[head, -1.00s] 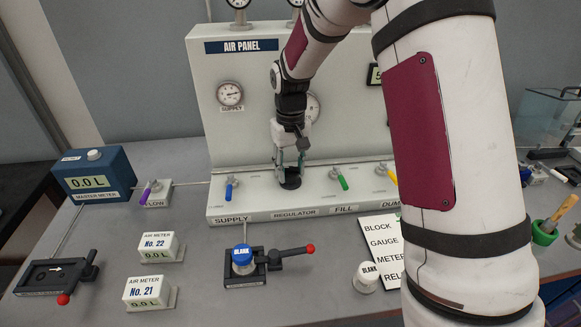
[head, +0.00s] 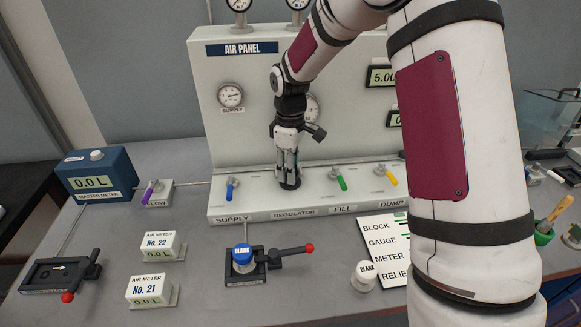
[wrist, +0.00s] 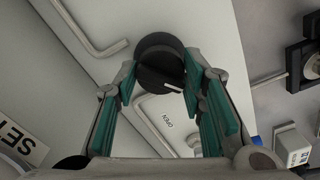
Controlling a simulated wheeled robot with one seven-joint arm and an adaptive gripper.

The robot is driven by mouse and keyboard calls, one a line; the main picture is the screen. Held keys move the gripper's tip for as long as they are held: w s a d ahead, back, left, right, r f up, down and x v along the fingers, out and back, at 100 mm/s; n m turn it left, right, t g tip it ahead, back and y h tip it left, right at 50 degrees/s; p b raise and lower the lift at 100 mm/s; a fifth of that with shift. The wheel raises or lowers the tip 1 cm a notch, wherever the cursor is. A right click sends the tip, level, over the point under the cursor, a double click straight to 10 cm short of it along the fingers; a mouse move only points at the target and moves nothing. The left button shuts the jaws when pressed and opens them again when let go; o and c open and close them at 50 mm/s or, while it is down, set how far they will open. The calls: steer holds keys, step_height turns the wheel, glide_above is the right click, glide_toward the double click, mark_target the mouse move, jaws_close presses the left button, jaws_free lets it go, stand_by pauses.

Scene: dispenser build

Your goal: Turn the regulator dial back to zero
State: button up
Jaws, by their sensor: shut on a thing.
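The regulator dial (head: 290,184) is a black round knob on the base ledge of the air panel (head: 222,130), above the REGULATOR label (head: 294,214). In the wrist view the dial (wrist: 160,64) shows a raised grip with a white pointer mark toward its lower right. My gripper (head: 288,172) points down over the dial, and its green-padded fingers (wrist: 158,85) are closed on the dial's sides. The panel gauge behind my wrist is partly hidden.
A blue supply lever (head: 230,188) stands left of the dial, and a green fill lever (head: 340,180) and yellow dump lever (head: 390,176) stand right. A blue-capped block (head: 243,256) in a clamp sits in front. My arm hides part of the right side.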

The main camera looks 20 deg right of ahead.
steer(key=shift+n, duration=0.6)
steer(key=o, duration=1.2)
step_height(320, 180, up, 12)
steer(key=shift+r, duration=0.1)
